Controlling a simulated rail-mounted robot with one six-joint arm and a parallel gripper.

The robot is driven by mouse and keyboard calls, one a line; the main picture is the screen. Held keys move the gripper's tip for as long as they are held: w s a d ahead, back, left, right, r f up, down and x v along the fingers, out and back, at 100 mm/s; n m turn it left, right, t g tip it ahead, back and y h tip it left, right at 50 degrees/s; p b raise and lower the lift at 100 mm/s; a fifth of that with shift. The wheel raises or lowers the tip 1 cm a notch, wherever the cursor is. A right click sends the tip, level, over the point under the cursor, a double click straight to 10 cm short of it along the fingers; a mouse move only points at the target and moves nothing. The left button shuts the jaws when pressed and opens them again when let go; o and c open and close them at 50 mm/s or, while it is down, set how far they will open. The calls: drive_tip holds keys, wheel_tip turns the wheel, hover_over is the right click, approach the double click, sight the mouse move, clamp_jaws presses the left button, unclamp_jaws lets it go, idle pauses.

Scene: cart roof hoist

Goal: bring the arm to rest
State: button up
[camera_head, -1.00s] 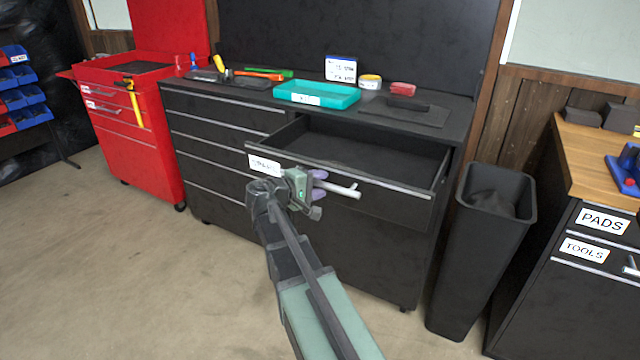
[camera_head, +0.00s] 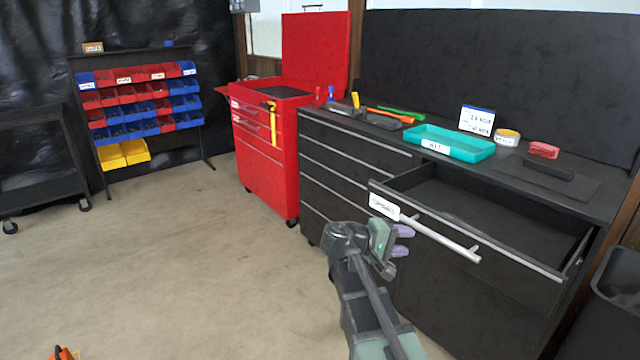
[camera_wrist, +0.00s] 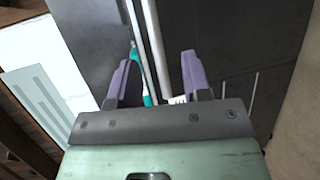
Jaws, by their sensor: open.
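My gripper (camera_head: 400,240) is in front of the black cabinet's open top drawer (camera_head: 480,225), just left of and below its silver bar handle (camera_head: 440,238). In the wrist view my gripper (camera_wrist: 160,80) shows two purple fingers spread apart with nothing held between them. The handle bar (camera_wrist: 155,50) passes beyond the fingers there; I cannot tell whether anything touches it. The drawer is pulled out and its visible inside is empty. A white label (camera_head: 384,206) sits at the drawer's left front.
A teal tray (camera_head: 450,146), tape roll (camera_head: 507,137) and tools lie on the cabinet top. A red tool chest (camera_head: 262,165) stands left, a bin rack (camera_head: 135,105) farther left. A black trash bin (camera_head: 605,310) is at lower right. Open floor (camera_head: 180,260) lies left.

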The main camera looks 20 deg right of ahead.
drive_tip(key=s+a+f+m+y, duration=0.1)
drive_tip(key=s+a+f+y, duration=0.55)
drive_tip(key=a, duration=0.25)
drive_tip(key=s+a+f+y, duration=0.5)
drive_tip(key=a+f+y, duration=0.2)
drive_tip(key=a+y, duration=0.15)
wheel_tip(320, 180, up, 14)
drive_tip(key=s+a+p, duration=0.1)
drive_tip(key=a+p, duration=0.1)
drive_tip(key=p, duration=1.2)
drive_tip(key=shift+a+r+y, duration=0.25)
drive_tip(key=shift+a+y, duration=0.05)
